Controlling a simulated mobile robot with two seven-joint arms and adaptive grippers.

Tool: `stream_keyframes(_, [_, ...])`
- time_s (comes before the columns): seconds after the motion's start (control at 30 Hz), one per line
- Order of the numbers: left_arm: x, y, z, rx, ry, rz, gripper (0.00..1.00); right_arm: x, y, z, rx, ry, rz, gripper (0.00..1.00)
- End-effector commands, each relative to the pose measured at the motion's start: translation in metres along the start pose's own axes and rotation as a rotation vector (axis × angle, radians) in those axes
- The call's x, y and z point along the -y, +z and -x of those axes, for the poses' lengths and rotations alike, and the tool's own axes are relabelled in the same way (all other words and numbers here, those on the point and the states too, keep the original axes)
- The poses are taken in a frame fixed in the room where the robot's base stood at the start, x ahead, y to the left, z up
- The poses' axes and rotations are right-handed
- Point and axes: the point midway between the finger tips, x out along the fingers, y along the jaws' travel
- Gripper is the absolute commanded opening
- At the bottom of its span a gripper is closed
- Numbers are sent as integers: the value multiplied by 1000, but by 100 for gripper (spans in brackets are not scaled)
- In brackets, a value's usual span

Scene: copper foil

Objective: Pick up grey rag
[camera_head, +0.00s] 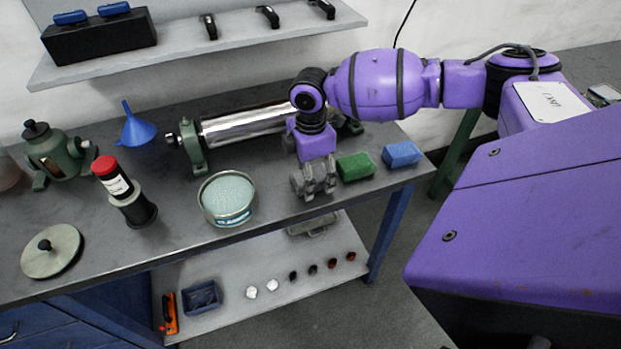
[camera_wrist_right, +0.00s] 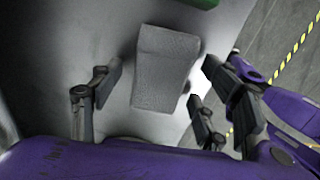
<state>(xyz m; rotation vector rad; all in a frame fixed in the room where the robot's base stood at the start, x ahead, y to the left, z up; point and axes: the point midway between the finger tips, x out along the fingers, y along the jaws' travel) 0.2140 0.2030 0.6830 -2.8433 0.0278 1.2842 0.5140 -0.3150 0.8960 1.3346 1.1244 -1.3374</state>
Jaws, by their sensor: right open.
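The grey rag (camera_wrist_right: 165,70) is a block-like grey piece on the bench top in the right wrist view. My right gripper (camera_wrist_right: 163,85) is open, with its fingers apart on either side of the rag. The fingers do not appear to touch it. In the head view my right gripper (camera_head: 317,178) points down near the front edge of the bench, left of a green block, and largely covers the rag there. How high the fingertips are above the bench is hard to tell. My left gripper is not in view.
A green block (camera_head: 356,166) and a blue block (camera_head: 402,154) lie right of my gripper. A round tin (camera_head: 227,198) stands to the left, a shiny metal roller (camera_head: 246,126) behind. The bench (camera_head: 185,236) ends just in front; a lower shelf (camera_head: 225,312) holds small items.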

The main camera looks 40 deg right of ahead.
Motion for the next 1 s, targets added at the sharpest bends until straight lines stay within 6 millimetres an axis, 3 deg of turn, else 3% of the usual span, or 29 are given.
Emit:
stream_keyframes(0.23, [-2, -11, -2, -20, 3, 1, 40, 0, 0, -4, -1, 2, 0, 69])
stream_keyframes(0.6, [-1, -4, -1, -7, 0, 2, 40, 0, 0, -4, 0, 2, -1, 20])
stream_keyframes(1.0, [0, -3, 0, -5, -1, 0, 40, -1, 0, 6, 0, 4, -1, 20])
